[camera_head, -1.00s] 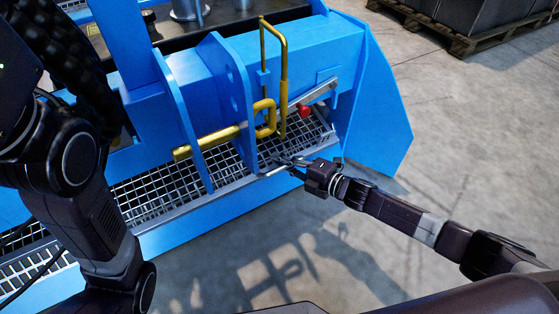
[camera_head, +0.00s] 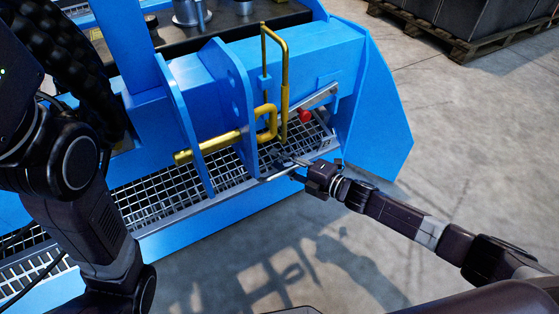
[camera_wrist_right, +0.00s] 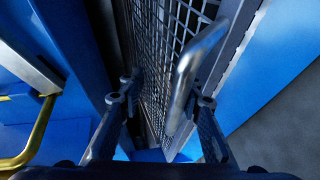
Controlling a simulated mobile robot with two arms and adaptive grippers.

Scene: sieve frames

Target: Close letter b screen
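A wire-mesh screen in a grey metal frame (camera_head: 172,200) lies along the foot of the blue machine. I cannot read a letter on it. A bar handle (camera_head: 278,174) sticks out from its front edge near the right end. My right gripper (camera_head: 290,163) is at this handle. In the right wrist view the fingers (camera_wrist_right: 163,102) are apart. The silver handle (camera_wrist_right: 188,80) runs between them, nearer the right finger, and the mesh (camera_wrist_right: 158,40) is just beyond. I cannot tell whether a finger touches the handle. My left arm shows at the left, but its gripper is out of view.
A yellow bent rod (camera_head: 284,85) and a yellow horizontal bar (camera_head: 215,143) sit above the mesh, with a red knob (camera_head: 304,116) nearby. Blue upright plates (camera_head: 240,110) stand over the screen. The concrete floor (camera_head: 360,250) in front is open. A loaded pallet (camera_head: 470,45) stands far right.

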